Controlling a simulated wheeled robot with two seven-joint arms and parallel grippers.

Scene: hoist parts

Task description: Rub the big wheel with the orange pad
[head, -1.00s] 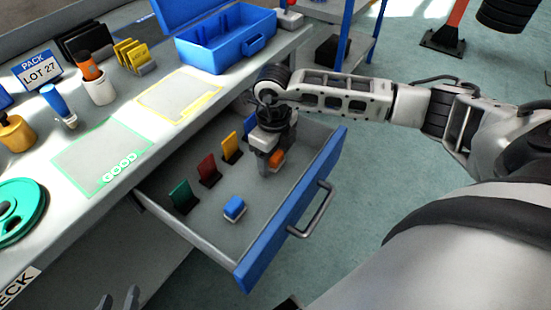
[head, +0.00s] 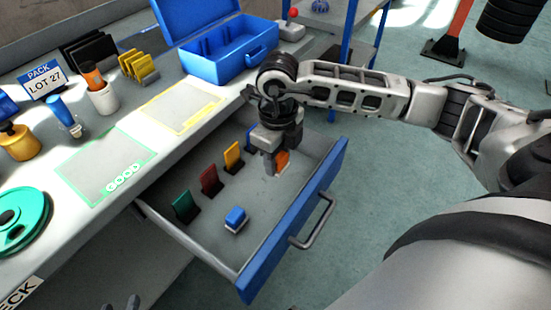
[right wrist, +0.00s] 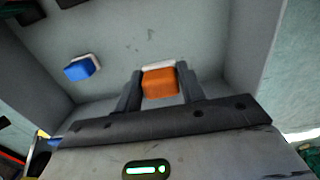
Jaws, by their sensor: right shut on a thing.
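The big wheel, a green disc (head: 36,203) with a dark hub, lies on the bench at the left edge of the head view, partly cut off. My right gripper (head: 274,167) reaches down into the open drawer, shut on the orange pad (head: 284,157). In the right wrist view the orange pad (right wrist: 160,85), with its pale base, sits between the two fingers. I cannot tell exactly how far it is above the drawer floor. My left gripper (head: 121,304) shows only its fingertips at the bottom edge, apart and empty, far from the pad.
The open drawer (head: 262,262) also holds a blue pad (head: 235,218) and upright coloured dividers (head: 210,181). The green-outlined GOOD area (head: 100,165) is clear.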

